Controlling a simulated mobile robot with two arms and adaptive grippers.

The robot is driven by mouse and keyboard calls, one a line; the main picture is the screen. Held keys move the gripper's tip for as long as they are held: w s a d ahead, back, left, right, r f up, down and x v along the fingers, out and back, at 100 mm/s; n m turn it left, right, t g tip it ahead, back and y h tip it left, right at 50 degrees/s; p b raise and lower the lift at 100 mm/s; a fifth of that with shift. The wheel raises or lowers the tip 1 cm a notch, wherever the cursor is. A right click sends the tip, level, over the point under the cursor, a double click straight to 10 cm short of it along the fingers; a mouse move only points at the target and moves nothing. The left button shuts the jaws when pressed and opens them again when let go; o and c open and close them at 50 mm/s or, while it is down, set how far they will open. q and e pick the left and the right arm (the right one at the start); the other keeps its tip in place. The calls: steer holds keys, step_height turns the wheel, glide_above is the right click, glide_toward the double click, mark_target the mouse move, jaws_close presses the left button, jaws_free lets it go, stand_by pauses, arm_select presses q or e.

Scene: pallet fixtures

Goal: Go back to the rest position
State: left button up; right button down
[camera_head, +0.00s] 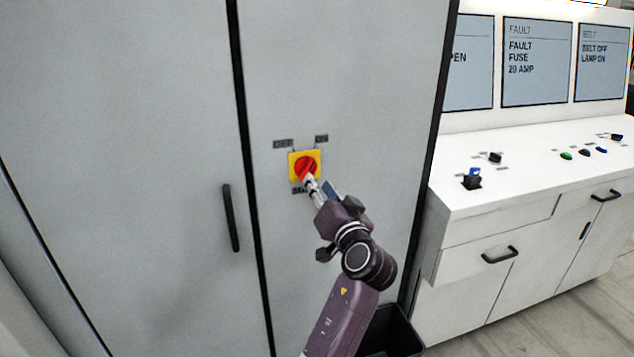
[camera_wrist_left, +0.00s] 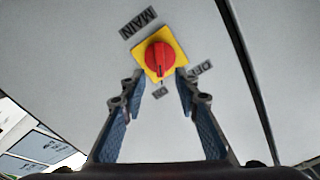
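A red rotary knob (camera_head: 306,165) on a yellow square plate (camera_head: 293,174) is fixed to the grey cabinet door. OFF and ON labels sit above it, and a label below it is partly covered. My left gripper (camera_head: 310,183) is right in front of the knob. In the left wrist view the two fingers of my left gripper (camera_wrist_left: 160,79) are apart, with the red knob (camera_wrist_left: 159,58) just beyond and between the tips. Its ridge lies roughly in line with the ON label (camera_wrist_left: 160,92). Contact with the knob cannot be told. My right gripper is not in view.
The grey cabinet (camera_head: 170,130) fills the left and middle, with a black handle (camera_head: 231,218) on one door. A white console (camera_head: 520,170) with screens (camera_head: 537,62), buttons and drawers stands at the right. A dark bin (camera_head: 397,335) is on the floor below my arm.

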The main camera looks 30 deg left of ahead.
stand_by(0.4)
arm_select(q)
steer(key=w+d+f+m+h+b, duration=0.1)
steer(key=d+f+m+h, duration=0.25)
steer(key=f, duration=1.15)
steer(key=w+d+f+m+h+b, duration=0.1)
steer(key=d+f+m+h, duration=0.25)
steer(key=f, duration=1.15)
steer(key=s+d+f+g+h, duration=0.15)
steer(key=s+f, duration=0.25)
steer(key=f, duration=0.4)
steer(key=s+d+f+m+g+h, duration=0.1)
steer(key=s+d+f, duration=0.15)
steer(key=f, duration=0.45)
steer(key=s+d+f+g+h, duration=0.1)
steer(key=s+f, duration=0.3)
steer(key=f, duration=0.4)
steer(key=s+d+f+g+h+b, duration=0.2)
steer(key=s+d+f+g, duration=0.1)
steer(key=s+f, duration=1.5)
steer(key=s+a+f+n+g, duration=0.1)
steer(key=s+f, duration=0.3)
steer(key=s, duration=1)
steer(key=s+a+f+g+h+b, duration=0.1)
steer(key=s+f+g, duration=0.2)
steer(key=s, duration=1.2)
step_height(320, 180, down, 2)
steer(key=shift+f+n, duration=0.1)
steer(key=shift+n, duration=0.3)
steer(key=shift+s, duration=0.1)
